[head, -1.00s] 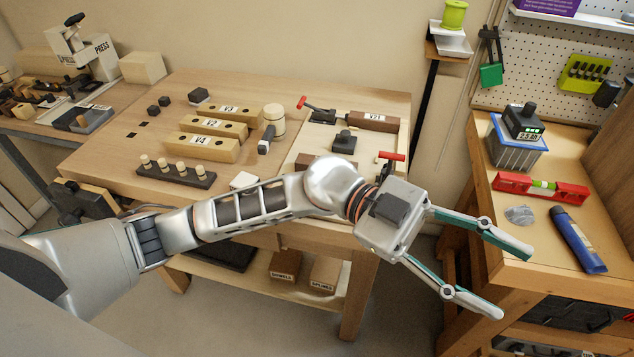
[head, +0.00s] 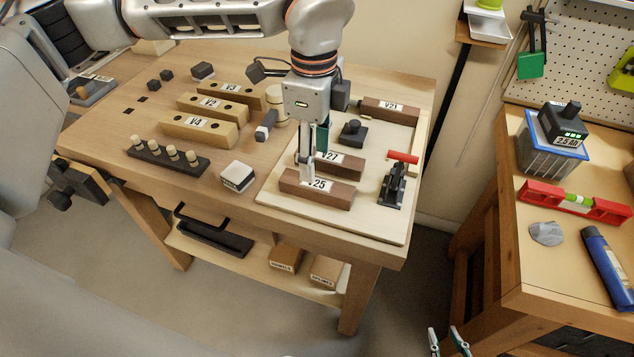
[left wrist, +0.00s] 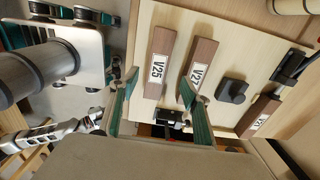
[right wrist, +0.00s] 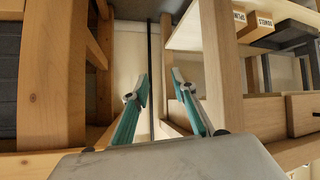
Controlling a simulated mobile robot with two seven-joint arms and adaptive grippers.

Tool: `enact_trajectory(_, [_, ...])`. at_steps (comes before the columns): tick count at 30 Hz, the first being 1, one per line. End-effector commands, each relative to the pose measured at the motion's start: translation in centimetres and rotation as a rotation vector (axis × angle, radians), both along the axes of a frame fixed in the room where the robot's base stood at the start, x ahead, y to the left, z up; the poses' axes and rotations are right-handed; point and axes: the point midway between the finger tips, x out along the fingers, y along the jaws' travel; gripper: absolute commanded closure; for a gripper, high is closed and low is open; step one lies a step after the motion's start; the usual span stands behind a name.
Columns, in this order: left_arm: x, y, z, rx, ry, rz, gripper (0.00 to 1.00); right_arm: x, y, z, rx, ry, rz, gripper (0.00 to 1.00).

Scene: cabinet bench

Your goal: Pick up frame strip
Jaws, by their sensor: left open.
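Dark brown strip V25 (head: 340,197) lies near the front of the pale board, with strip V27 (head: 350,166) just behind it. Strip V21 (head: 388,112) lies at the board's back. My left gripper (head: 309,172) points down over the V25 and V27 area, seen edge-on in the head view. In the left wrist view its open fingers (left wrist: 159,78) straddle the line of V25 (left wrist: 160,55), with one fingertip overlapping V27 (left wrist: 203,52). Contact cannot be told. My right gripper (head: 448,342) is low in the aisle, open and empty in the right wrist view (right wrist: 160,80).
Red-handled clamp (head: 396,182) stands on the board's right, and a black knobbed block (head: 353,132) behind V27. Light blocks V2 (head: 212,107), V3 and V4, a mallet and a peg rack (head: 168,158) lie left. A second bench (head: 560,270) stands right.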

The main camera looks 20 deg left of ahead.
Motion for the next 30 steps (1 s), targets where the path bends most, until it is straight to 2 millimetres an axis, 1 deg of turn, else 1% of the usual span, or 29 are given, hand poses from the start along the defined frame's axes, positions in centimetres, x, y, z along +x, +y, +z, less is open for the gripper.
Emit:
enact_trajectory(6, [0.0, 0.2, -2.0, 0.007, 0.0, 0.008, 0.53, -0.4, 0.0, -0.4, -0.001, 0.008, 0.001, 0.74])
enact_trajectory(13, [-0.2, -0.1, -3.7, 0.005, 0.0, 0.005, 0.53, -1.2, 0.0, -1.0, -0.002, 0.025, 0.001, 0.74])
enact_trajectory(18, [-0.4, -0.4, -6.3, 0.005, 0.001, 0.005, 0.53, -1.3, 0.0, -1.2, -0.004, 0.027, 0.002, 0.74])
enact_trajectory(21, [-0.4, -0.4, -7.4, 0.004, 0.002, 0.005, 0.53, -1.2, 0.0, -1.2, -0.003, 0.026, 0.002, 0.74])
enact_trajectory(24, [-0.4, -0.5, -7.7, 0.003, -0.001, 0.004, 0.53, -0.9, 0.0, -1.1, -0.004, 0.021, 0.003, 0.74])
enact_trajectory(29, [-0.4, -0.5, -7.7, 0.003, -0.001, 0.004, 0.53, -0.5, 0.0, -0.7, -0.004, 0.011, 0.002, 0.74])
enact_trajectory(30, [-0.4, -0.5, -7.7, 0.003, -0.001, 0.004, 0.63, -0.4, 0.0, -0.6, -0.003, 0.01, 0.002, 0.74])
